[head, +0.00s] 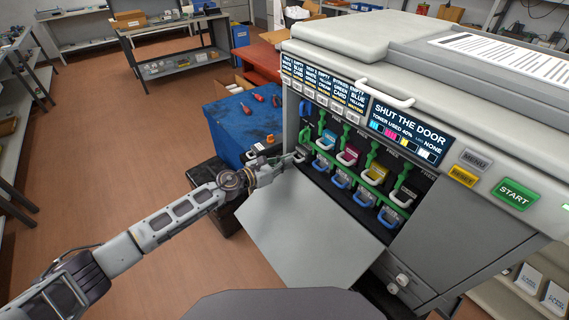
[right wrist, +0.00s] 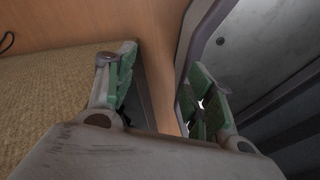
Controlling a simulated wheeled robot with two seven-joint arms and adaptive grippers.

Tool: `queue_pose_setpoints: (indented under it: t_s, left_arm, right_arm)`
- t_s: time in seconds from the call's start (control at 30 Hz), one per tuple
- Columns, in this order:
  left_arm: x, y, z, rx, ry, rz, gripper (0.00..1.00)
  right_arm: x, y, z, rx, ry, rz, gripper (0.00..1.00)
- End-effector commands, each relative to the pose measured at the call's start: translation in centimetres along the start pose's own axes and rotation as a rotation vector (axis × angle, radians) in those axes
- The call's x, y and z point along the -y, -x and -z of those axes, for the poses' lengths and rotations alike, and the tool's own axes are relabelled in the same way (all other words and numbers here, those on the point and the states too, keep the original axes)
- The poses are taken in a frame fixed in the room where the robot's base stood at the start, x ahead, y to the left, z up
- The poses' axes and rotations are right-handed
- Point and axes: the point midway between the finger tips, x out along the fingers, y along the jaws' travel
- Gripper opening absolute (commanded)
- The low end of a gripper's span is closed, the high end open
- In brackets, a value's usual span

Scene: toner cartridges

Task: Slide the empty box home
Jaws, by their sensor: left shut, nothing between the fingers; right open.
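A grey printer (head: 345,48) stands with its front door (head: 305,215) folded down. Its open bay holds a row of cartridges with coloured faces, including magenta (head: 347,156) and yellow (head: 375,173), under green levers (head: 371,156). Blue handles (head: 342,179) sit in a row below. I cannot tell which part is the empty box. My left gripper (head: 296,158) is shut with nothing in it, at the bay's left end beside a grey handle; whether it touches is unclear. My right gripper (right wrist: 160,88) is open and empty in the right wrist view, its green-padded fingers apart.
The printer's screen (head: 408,132) reads "SHUT THE DOOR". A blue cabinet (head: 235,125) with tools on top stands left of the printer, close to my left arm. A start button (head: 516,194) is at the right. The floor (head: 110,170) at the left is clear.

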Motion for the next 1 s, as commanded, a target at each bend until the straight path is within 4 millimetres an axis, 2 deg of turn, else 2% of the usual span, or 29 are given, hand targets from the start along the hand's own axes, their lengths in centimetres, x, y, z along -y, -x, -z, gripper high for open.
queue_pose_setpoints:
  t_s: [0.17,0.7,1.0]
  left_arm:
    - [0.0,-0.3,-0.1,0.0,0.0,0.0,0.0]
    - [0.0,-1.3,-0.2,0.0,0.0,0.0,0.0]
    - [0.0,-1.9,-0.3,0.001,0.0,0.0,0.0]
  right_arm:
    - [0.0,0.0,0.0,-0.001,0.0,0.0,0.54]
    - [0.1,0.1,-2.0,0.022,0.002,0.002,0.54]
    - [-0.1,0.0,-1.4,0.015,0.002,-0.001,0.54]
